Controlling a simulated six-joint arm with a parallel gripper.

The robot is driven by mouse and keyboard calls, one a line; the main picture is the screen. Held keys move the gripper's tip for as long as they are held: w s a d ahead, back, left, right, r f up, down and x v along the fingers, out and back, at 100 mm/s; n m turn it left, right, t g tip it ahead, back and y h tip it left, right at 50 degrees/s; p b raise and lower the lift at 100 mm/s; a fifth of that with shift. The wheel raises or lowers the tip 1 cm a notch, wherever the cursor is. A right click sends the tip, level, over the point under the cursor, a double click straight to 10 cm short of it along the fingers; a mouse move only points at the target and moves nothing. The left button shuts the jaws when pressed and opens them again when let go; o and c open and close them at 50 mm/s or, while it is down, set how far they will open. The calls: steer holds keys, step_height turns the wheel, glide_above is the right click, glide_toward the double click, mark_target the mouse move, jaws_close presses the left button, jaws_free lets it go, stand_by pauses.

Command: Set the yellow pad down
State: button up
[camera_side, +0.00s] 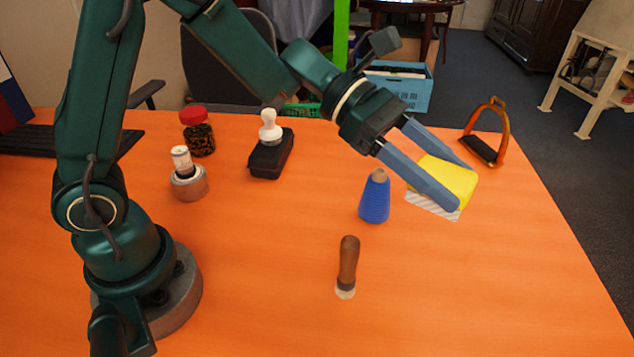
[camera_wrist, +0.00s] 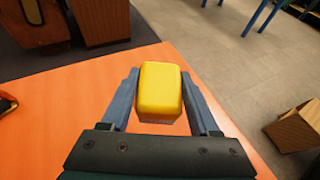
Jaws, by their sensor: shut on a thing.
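The yellow pad (camera_side: 447,177) is a soft-edged block between the two blue fingers of my gripper (camera_side: 446,187), near the right part of the orange table. My gripper is shut on it. In the wrist view the yellow pad (camera_wrist: 160,90) sits between the fingertips (camera_wrist: 160,97), with the table's edge beyond it. A pale striped patch (camera_side: 433,206) shows just below the pad in the side view. I cannot tell whether the pad touches it.
A stirrup (camera_side: 487,135) stands right of the pad. A black case (camera_side: 271,156) and red-lidded jar (camera_side: 198,133) are further left. The front right table is clear.

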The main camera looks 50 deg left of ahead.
mark_target(411, 274)
steer(key=shift+w+f+n+t, duration=0.3)
steer(key=shift+w+n+t, duration=0.15)
steer(key=shift+n+t, duration=0.15)
step_height(411, 274, down, 16)
steer(key=shift+a+r, duration=0.1)
steer(key=shift+r, duration=0.1)
stand_by(0.3)
steer(key=o, duration=1.4)
steer(key=shift+f, duration=0.15)
steer(key=shift+a+r, duration=0.1)
steer(key=shift+r, duration=0.15)
steer(key=v, duration=1)
steer(key=shift+a+r, duration=0.1)
steer(key=shift+r, duration=0.1)
steer(key=shift+s+a+r, duration=0.25)
steer(key=shift+s+a, duration=0.1)
steer(key=shift+a, duration=0.2)
